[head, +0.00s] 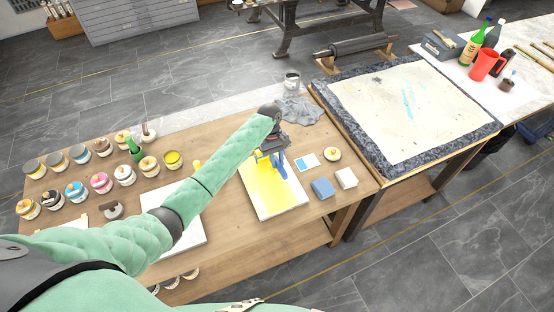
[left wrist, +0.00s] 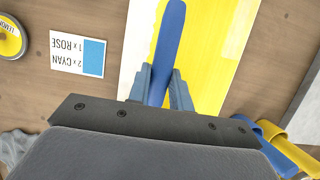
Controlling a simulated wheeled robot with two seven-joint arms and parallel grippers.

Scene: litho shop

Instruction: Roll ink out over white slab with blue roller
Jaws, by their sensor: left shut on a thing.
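My left gripper (head: 272,156) is over a white slab (head: 303,196) that is largely covered with yellow ink (head: 262,190). It is shut on a blue handle, which I take for the blue roller (head: 283,168). In the left wrist view the handle (left wrist: 170,35) stands between the two fingers (left wrist: 159,92), with the yellow-inked slab (left wrist: 137,40) behind it. The roller's drum is hidden, so I cannot tell whether it touches the slab. Another white slab (head: 192,235) lies to the left, partly under my left arm. My right gripper is not in view.
A card marked cyan and rose (left wrist: 77,53) lies beside the inked slab, near a blue block (head: 323,188), a pale block (head: 346,178) and a lidded tin (head: 332,154). Several ink tins (head: 76,191) fill the table's left. A crumpled grey cloth (head: 300,110) lies behind.

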